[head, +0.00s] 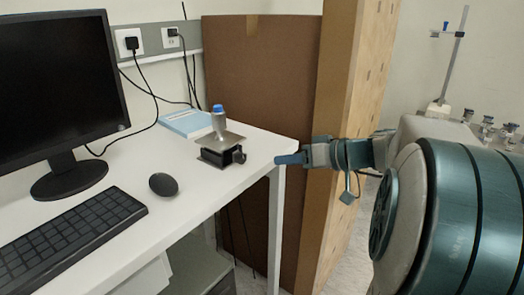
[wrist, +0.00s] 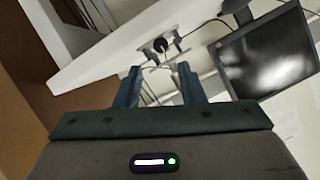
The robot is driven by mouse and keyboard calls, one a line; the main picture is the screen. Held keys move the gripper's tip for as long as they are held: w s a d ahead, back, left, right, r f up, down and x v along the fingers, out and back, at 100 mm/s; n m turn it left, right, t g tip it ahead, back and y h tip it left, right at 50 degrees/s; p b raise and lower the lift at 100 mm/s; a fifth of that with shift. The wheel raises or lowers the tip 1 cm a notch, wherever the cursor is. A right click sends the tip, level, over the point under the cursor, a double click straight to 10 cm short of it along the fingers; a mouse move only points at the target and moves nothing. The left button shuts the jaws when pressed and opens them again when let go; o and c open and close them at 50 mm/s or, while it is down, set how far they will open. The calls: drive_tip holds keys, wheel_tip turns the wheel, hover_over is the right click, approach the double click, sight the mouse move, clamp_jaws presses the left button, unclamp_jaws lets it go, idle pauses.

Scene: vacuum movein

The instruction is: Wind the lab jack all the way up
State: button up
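The lab jack (head: 215,157) stands on the white desk near its right corner, with its top plate (head: 220,138) low over the base. A dark knob (head: 239,155) is on its right side. A small grey bottle with a blue cap (head: 218,119) stands upright on the plate. My gripper (head: 280,159) is right of the jack at the desk's edge, apart from the knob and pointing toward it. In the wrist view my gripper (wrist: 159,76) has its two fingers apart with nothing held between them. The dark round knob (wrist: 160,45) shows beyond the fingertips.
A blue-and-white book (head: 187,122) lies behind the jack. A mouse (head: 163,184), a keyboard (head: 68,237) and a monitor (head: 62,90) are to the left. A tall brown panel (head: 262,75) stands behind the desk corner. Free desk surface lies in front of the jack.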

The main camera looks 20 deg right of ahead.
sight(244, 159)
wheel_tip(244, 159, down, 4)
drive_tip(key=s+m+t+y+p, duration=0.15)
drive_tip(key=m+t+p, duration=0.35)
drive_tip(key=m+p, duration=1.9)
drive_tip(key=w+a+m, duration=0.1)
drive_tip(key=w+a, duration=0.1)
drive_tip(key=w, duration=0.1)
drive_tip(key=w+a+m+b, duration=0.1)
drive_tip(key=w+a+m, duration=0.1)
drive_tip(key=w+a, duration=0.1)
drive_tip(key=w+a+m, duration=0.2)
drive_tip(key=w+a, duration=0.1)
drive_tip(key=w, duration=0.1)
drive_tip(key=shift+w+f+b, duration=0.2)
drive_tip(key=shift+b, duration=0.15)
drive_tip(key=shift+d, duration=0.1)
drive_tip(key=c, duration=0.7)
